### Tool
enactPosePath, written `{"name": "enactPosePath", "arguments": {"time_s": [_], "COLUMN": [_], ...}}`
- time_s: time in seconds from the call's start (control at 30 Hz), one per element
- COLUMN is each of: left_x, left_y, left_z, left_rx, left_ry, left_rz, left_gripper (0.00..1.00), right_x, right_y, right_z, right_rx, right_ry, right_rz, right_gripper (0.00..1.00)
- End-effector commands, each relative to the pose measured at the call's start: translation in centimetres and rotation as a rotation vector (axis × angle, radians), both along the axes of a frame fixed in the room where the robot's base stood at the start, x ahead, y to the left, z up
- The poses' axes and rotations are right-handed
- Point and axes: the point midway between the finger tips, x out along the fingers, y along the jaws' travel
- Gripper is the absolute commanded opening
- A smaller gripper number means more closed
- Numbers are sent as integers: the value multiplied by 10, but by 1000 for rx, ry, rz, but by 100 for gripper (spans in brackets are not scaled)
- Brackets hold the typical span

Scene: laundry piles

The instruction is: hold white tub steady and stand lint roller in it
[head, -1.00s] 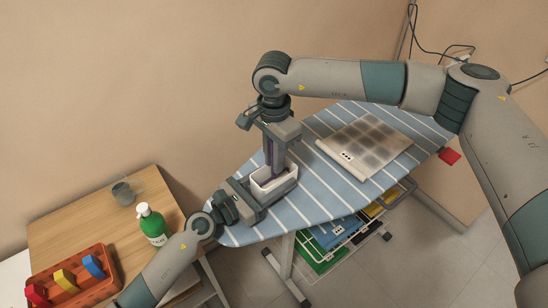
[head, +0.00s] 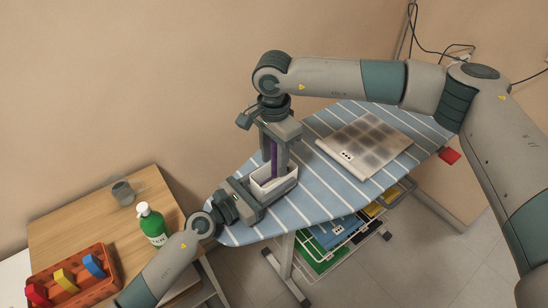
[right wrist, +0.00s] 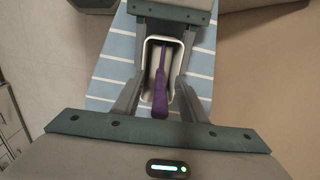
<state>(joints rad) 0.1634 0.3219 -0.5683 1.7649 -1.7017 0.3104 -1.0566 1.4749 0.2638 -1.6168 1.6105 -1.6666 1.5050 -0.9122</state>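The white tub (head: 284,186) stands on the striped ironing board. The purple lint roller (head: 273,160) stands nearly upright with its lower part inside the tub; in the right wrist view its handle (right wrist: 160,103) leans a little toward the near end. My right gripper (head: 274,172) points down over the tub. Its fingers are apart on either side of the handle, with gaps showing in the right wrist view (right wrist: 158,98). My left gripper (head: 262,192) comes in low from the left, its fingers along the tub's sides, shut on it. The roller's bottom end is hidden.
The ironing board (head: 315,205) has free room right of the tub, before a folded grey checked cloth (head: 366,144). A rack of folded cloths is below.

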Motion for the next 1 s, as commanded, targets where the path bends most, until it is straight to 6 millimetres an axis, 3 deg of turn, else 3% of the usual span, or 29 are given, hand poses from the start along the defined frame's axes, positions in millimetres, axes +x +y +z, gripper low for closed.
{"name": "enactPosePath", "arguments": {"time_s": [0.37, 1.0], "left_x": [0, 0], "left_y": [0, 0], "left_z": [0, 0], "left_rx": [0, 0], "left_ry": [0, 0], "left_rz": [0, 0], "left_gripper": [29, 29], "right_x": [0, 0], "right_y": [0, 0], "right_z": [4, 31], "right_rx": [1, 0], "right_ry": [-1, -1], "right_rz": [0, 0], "right_gripper": [39, 39]}}
